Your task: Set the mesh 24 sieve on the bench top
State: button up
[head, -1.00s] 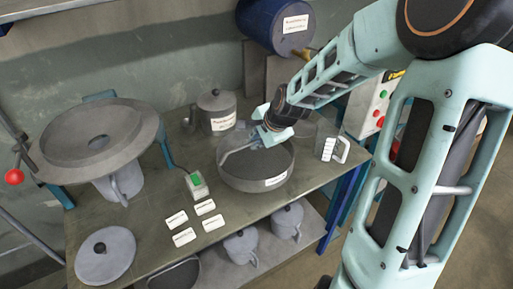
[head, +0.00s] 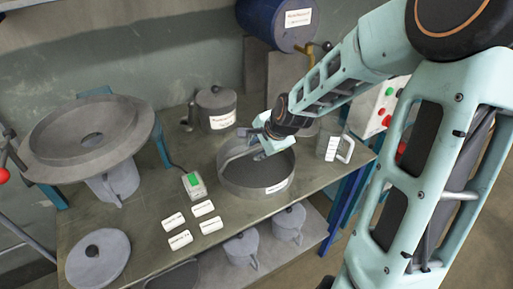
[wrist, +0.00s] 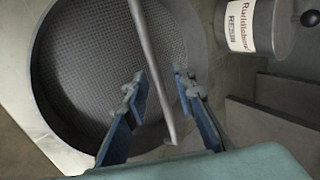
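In the wrist view, the sieve's mesh (wrist: 95,60) fills the left half. The fingers are open, with a gap on the left of the bar.
A labelled lidded can (head: 216,108) stands behind the sieve, a white-labelled mug (head: 333,148) to its right. A green-topped box (head: 194,185) and several white tags (head: 174,221) lie left. A large dished pan (head: 60,150) stands far left. Lidded pots (head: 241,250) sit on the lower shelf.

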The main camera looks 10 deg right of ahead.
jog(key=shift+r, duration=0.1)
jog(key=shift+s+d+r+p, duration=0.15)
jog(key=shift+s+r+p, duration=0.1)
jog(key=shift+r+p, duration=0.2)
jog(key=p+v, duration=0.8)
jog(key=v, duration=0.3)
jog(key=shift+w, duration=0.1)
